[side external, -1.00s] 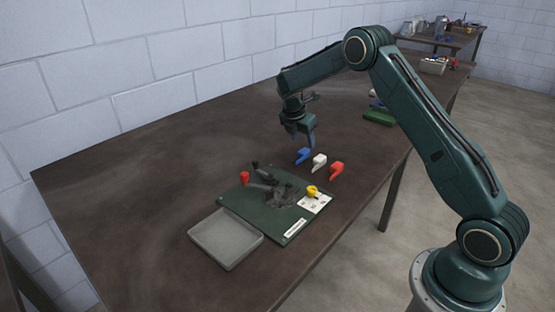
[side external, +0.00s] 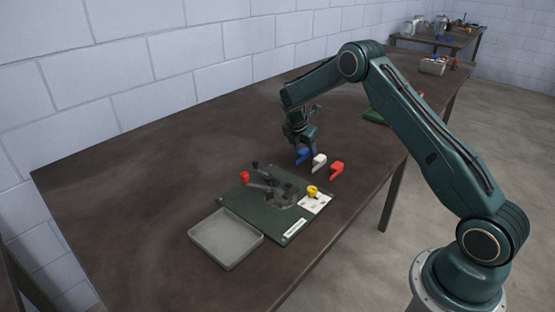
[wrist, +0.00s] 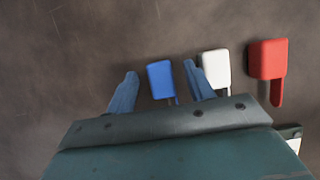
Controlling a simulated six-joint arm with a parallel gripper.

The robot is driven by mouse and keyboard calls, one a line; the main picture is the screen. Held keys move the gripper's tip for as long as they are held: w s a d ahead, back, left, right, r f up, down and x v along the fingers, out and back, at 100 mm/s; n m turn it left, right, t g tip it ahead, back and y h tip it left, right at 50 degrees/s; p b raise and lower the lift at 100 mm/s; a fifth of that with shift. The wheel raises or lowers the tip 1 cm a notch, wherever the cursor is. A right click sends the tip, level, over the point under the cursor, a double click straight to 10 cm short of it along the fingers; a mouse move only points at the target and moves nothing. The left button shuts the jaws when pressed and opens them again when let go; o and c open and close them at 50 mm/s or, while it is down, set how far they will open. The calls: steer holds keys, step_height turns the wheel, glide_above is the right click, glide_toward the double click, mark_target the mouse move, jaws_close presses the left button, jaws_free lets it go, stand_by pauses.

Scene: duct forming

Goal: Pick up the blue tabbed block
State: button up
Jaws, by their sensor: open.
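The blue tabbed block (side external: 303,156) lies on the brown table, at the left end of a row of three blocks. In the wrist view, the blue block (wrist: 160,79) shows between the two fingers, its tab partly hidden by my gripper body. My gripper (side external: 304,150) is open, low over the blue block, with one finger on each side of it. In the wrist view, a gap shows between each finger of my gripper (wrist: 160,84) and the block. Whether the fingertips touch the table, I cannot tell.
A white block (side external: 319,161) stands close beside the right finger, and a red block (side external: 337,169) is farther right. A green fixture board (side external: 255,216) with black clamps and a grey tray (side external: 226,261) lie nearer the camera. The table's left part is clear.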

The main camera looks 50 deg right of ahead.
mark_target(304, 151)
steer(key=c, duration=1.1)
steer(key=shift+r, duration=0.1)
step_height(304, 151, up, 20)
steer(key=shift+f, duration=0.1)
steer(key=shift+a, duration=0.1)
stand_by(0.7)
